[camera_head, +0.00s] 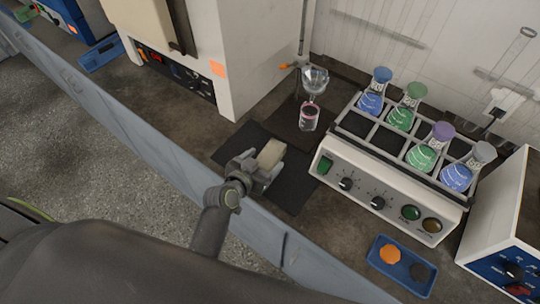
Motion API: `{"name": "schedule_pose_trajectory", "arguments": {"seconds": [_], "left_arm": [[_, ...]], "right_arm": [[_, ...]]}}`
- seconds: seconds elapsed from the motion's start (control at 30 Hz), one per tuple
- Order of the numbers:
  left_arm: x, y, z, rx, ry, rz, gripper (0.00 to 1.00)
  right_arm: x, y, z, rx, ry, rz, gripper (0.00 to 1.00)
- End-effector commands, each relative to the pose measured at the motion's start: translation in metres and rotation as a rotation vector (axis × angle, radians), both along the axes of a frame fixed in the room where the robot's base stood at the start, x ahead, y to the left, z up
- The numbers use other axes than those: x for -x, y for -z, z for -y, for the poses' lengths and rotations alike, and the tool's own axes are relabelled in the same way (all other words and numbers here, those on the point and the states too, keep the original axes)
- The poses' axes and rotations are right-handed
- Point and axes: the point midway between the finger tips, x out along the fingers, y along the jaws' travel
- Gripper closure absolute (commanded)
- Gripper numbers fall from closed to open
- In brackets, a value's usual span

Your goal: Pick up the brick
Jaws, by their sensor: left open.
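The brick (271,152) is a small beige block at the dark mat on the bench, left of the shaker. My left gripper (268,165) is over the mat, with its jaws open around the near part of the brick. The far part of the brick shows beyond the gripper body. I cannot tell whether the fingers touch it. My right gripper is not in view.
Behind the brick are a glass funnel (315,78) and a small beaker (309,117). A white oven-like box (240,60) stands at the back left. A blue tray (405,275) lies at the front right.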

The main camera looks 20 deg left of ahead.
Motion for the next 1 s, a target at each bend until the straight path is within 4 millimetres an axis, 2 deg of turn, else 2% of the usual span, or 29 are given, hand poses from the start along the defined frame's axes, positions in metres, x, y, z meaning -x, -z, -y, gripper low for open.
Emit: {"name": "schedule_pose_trajectory", "arguments": {"seconds": [0.3,0.7,1.0], "left_arm": [[-0.032,0.012,0.007,-0.001,0.001,-0.001,0.25],[-0.04,0.016,0.009,-0.001,0.0,-0.001,0.25],[-0.039,0.016,0.009,0.0,0.0,-0.001,0.62]], "right_arm": [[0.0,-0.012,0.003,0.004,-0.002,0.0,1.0],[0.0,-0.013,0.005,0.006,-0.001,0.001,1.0],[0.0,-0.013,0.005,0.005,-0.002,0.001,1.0]]}}
